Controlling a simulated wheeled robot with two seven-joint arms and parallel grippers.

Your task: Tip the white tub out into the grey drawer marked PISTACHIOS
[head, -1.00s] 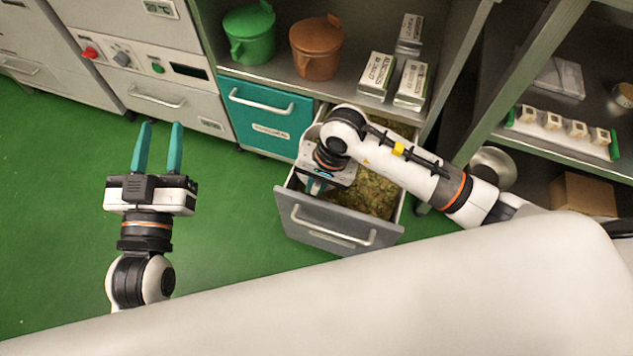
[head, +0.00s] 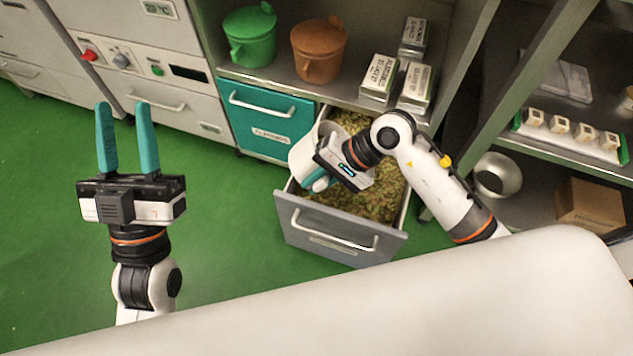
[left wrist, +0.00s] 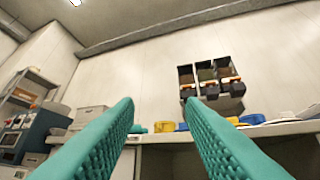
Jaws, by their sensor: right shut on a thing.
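The grey drawer (head: 322,233) is pulled open below the shelf and holds many green-brown pieces. Its front label is too small to read. The white tub (head: 302,156) is over the drawer's left side, and it looks tilted. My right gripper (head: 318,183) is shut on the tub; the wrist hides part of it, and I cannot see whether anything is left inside. My left gripper (head: 126,140) is open and empty, well left of the drawer, above the green floor. Its two teal fingers also show in the left wrist view (left wrist: 163,130).
A closed teal drawer (head: 262,120) is left of the grey one. A green tub (head: 250,38), a brown tub (head: 318,52) and several white boxes (head: 379,77) stand on the shelf above. A steel bowl (head: 497,175) is at the right. The floor at left is clear.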

